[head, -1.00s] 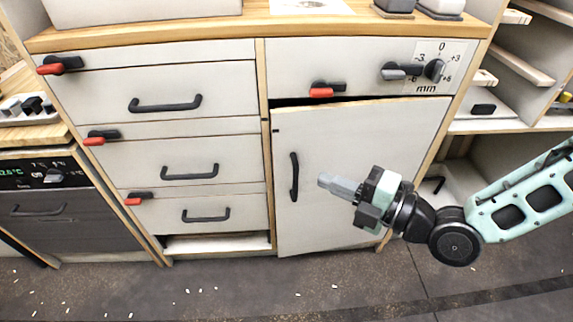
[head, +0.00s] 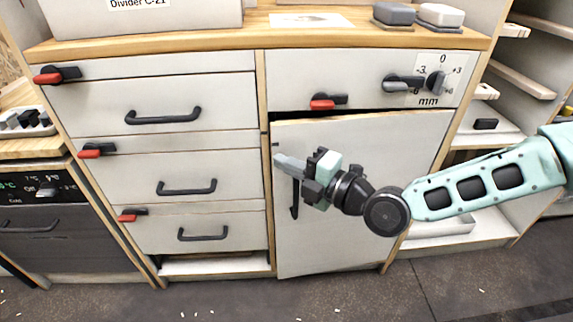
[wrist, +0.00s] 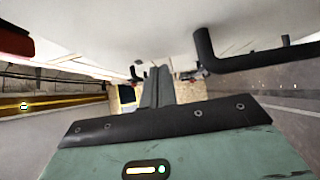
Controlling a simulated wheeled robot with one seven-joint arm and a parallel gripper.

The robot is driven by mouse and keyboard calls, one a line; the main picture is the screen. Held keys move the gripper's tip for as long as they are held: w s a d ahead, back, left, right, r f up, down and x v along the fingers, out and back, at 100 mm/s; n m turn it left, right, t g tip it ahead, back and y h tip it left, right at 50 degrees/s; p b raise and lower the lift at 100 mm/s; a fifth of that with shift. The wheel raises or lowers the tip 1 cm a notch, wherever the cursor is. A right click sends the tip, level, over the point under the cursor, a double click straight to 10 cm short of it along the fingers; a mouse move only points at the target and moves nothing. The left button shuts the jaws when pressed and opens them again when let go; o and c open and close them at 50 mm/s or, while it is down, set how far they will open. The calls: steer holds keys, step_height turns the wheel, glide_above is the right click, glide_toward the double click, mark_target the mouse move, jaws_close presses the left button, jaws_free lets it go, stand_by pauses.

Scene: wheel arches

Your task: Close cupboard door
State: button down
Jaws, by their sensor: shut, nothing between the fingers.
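The cupboard door (head: 345,215) is a pale panel below the wide right-hand drawer. It stands slightly ajar, with a dark gap along its top edge. Its black vertical handle (head: 295,200) is near its left edge and is partly hidden by my gripper. My gripper (head: 280,162) is shut and empty in front of the door's upper left part, its fingertips pointing left near the door's free edge. In the wrist view the closed fingers (wrist: 158,88) lie close to a pale surface, with a black handle (wrist: 250,55) to their right. I cannot tell whether they touch the door.
Several drawers with black handles (head: 187,188) and red latches (head: 90,154) stand left of the door. A dial drawer (head: 300,78) is above it. Open shelves (head: 490,125) are at the right. The floor (head: 340,292) in front is clear apart from small scraps.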

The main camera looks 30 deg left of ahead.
steer(key=shift+w+a, duration=0.2)
steer(key=shift+w, duration=0.1)
